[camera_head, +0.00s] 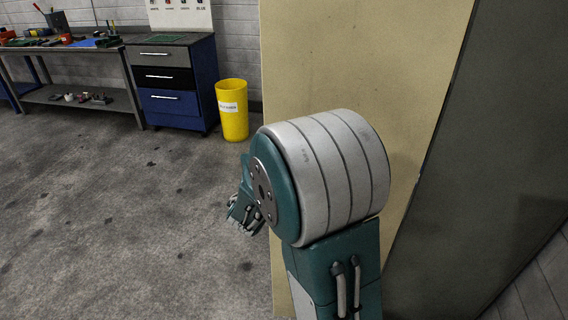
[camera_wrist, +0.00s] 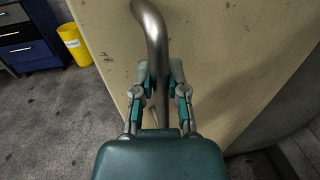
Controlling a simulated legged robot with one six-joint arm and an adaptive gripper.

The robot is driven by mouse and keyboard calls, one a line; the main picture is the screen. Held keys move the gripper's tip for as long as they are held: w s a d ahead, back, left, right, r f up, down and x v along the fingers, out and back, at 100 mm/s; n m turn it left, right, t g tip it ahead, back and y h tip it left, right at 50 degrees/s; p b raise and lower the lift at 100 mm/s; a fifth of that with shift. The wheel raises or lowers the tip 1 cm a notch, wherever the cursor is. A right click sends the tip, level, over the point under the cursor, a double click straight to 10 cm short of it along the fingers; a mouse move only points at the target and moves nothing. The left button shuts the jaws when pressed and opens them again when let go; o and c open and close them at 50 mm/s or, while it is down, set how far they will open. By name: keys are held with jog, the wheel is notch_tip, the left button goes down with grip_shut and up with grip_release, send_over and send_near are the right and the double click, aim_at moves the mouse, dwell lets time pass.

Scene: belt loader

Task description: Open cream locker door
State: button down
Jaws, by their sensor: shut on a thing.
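The cream locker door (camera_head: 360,60) stands upright in the head view, right of centre, behind my arm. Its left edge borders open floor and its right edge meets a dark grey surface. In the wrist view the door (camera_wrist: 225,50) fills the middle and right. A curved metal handle (camera_wrist: 152,30) runs down the door's face. My gripper (camera_wrist: 160,88) is shut on the handle, with one finger on each side of it. The lower end of the handle is partly hidden by the gripper. In the head view my arm hides the handle and the fingertips.
A yellow bin (camera_head: 232,112) stands on the floor left of the door. A blue drawer cabinet (camera_head: 175,85) and a workbench (camera_head: 75,60) with tools stand against the back wall. The grey floor (camera_head: 110,220) at the left is clear. A dark grey panel (camera_head: 480,160) rises at the right.

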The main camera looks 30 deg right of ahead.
jog(key=shift+w, duration=0.1)
jog(key=c, duration=0.6)
grip_release()
jog(key=shift+a, duration=0.1)
jog(key=shift+c, duration=0.2)
jog(key=shift+a, duration=0.1)
jog(key=v, duration=1.2)
